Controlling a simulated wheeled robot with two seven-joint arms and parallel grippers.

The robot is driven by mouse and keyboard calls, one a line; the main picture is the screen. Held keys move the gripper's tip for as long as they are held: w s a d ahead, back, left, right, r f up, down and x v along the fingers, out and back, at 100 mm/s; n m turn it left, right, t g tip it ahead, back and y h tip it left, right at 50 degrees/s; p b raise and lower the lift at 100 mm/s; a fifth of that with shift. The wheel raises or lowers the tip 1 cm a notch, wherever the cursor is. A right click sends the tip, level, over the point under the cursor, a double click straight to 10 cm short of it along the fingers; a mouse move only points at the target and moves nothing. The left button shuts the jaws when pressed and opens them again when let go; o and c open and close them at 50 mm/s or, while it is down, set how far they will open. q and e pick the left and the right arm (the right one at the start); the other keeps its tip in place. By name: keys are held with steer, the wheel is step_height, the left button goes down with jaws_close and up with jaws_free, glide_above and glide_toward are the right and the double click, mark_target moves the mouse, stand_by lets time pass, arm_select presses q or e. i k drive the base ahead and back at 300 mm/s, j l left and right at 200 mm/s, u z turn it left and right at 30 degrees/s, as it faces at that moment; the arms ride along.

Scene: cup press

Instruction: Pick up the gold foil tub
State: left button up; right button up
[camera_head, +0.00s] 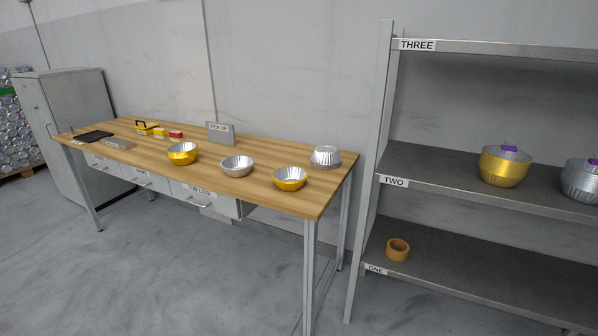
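Two gold foil tubs stand upright on the wooden table. One gold foil tub (183,154) is left of the middle, and another gold foil tub (290,179) is near the right front edge. A larger gold tub (503,168) sits on the shelf level labelled TWO, with a small purple item on top. Neither of my grippers shows in the head view.
The shelf rack (430,173) stands right of the table (250,191). A tape roll (397,249) lies on the lower shelf.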

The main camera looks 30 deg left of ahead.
mark_target(287, 178)
steer(key=i+l+u, duration=0.1)
steer(key=i+u, duration=0.3)
steer(key=i+l+u, duration=0.2)
steer(key=i+u, duration=0.2)
steer(key=i+l+u, duration=0.4)
steer(key=k+j, duration=0.05)
steer(key=j, duration=0.05)
